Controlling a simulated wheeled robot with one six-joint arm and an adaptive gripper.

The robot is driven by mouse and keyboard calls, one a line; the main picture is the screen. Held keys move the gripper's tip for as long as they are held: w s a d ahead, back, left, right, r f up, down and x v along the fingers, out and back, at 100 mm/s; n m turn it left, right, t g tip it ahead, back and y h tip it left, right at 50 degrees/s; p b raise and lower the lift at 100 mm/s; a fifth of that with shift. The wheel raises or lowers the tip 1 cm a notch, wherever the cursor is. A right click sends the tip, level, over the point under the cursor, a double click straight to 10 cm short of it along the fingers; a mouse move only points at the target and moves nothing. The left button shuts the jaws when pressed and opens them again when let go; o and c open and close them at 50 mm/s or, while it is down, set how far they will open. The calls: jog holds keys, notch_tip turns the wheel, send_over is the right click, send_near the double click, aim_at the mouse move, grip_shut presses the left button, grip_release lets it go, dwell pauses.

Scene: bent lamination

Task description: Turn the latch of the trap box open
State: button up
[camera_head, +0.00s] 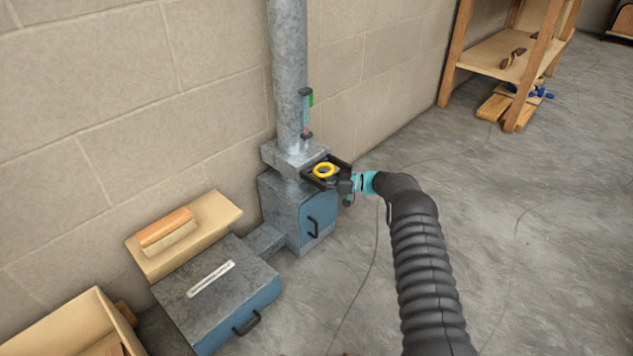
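A grey metal box (278,205) with a blue door (319,214) stands on the floor at the foot of a vertical pipe; it looks like the trap box. I cannot tell which part is the latch. My gripper (318,169) is at the box's upper right, beside the pipe foot.
A low grey box (222,292) with a blue front and black handle joins the box at lower left. A board with a brush (166,230) lies behind it. The galvanised pipe (288,75) rises along the block wall. A wooden shelf (493,52) stands at upper right. Floor right is mostly clear.

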jog(key=shift+s+a+n+g, duration=0.2)
jog(key=shift+n+g, duration=0.4)
jog(key=shift+g, duration=0.4)
jog(key=o, duration=1.2)
jog(key=shift+a, duration=0.15)
jog(key=shift+c, duration=0.2)
jog(key=shift+w+d, duration=0.15)
jog(key=shift+d, duration=0.15)
jog(key=d, duration=0.8)
jog(key=shift+w, duration=0.45)
